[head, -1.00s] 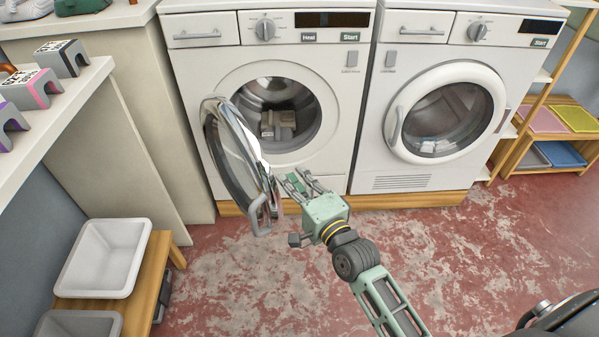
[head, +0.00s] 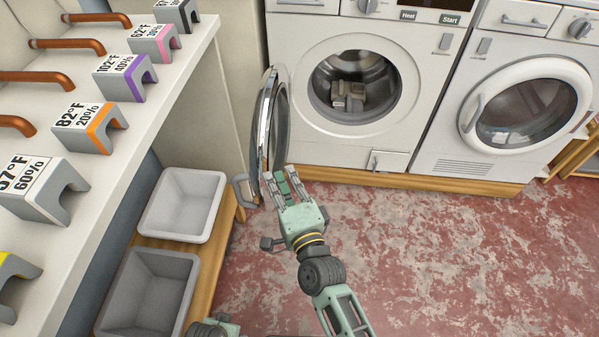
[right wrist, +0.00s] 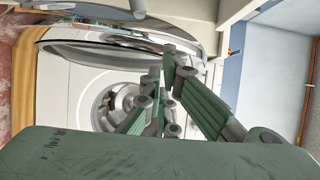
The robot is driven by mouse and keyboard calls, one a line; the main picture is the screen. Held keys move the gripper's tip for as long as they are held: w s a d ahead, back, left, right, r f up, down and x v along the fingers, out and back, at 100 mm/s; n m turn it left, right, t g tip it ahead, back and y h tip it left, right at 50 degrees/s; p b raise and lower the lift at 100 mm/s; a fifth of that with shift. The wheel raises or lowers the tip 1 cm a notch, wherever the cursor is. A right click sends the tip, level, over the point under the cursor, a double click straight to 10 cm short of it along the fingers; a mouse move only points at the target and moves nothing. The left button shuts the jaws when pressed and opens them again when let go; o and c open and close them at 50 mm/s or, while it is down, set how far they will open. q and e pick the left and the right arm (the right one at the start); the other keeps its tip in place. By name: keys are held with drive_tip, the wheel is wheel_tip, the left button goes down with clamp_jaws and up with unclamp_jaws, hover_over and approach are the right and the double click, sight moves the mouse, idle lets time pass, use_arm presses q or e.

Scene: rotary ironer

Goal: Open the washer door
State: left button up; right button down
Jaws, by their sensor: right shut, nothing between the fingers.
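The left washer (head: 330,148) is white with a round drum opening, and grey-brown items lie inside its drum (head: 352,90). Its round glass door (head: 268,125) stands swung wide open to the left, seen nearly edge-on, with a grey handle (head: 243,190) at its lower left. My right gripper (head: 284,178) is shut and empty at the door's lower inner side, close to the rim; I cannot tell whether it touches. The right wrist view shows the door (right wrist: 120,38) beyond the fingers (right wrist: 168,55), and the washer's front (right wrist: 78,92) behind.
A second machine (head: 450,140) with its door shut stands to the right. At left, a counter (head: 130,140) carries labelled grey blocks and copper-coloured bars. Below it, a light bin (head: 150,215) and a grey bin (head: 120,310) sit on a wooden bench. The red floor at right is clear.

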drive_tip(key=shift+a, duration=0.15)
idle(0.3)
drive_tip(key=v, duration=1.2)
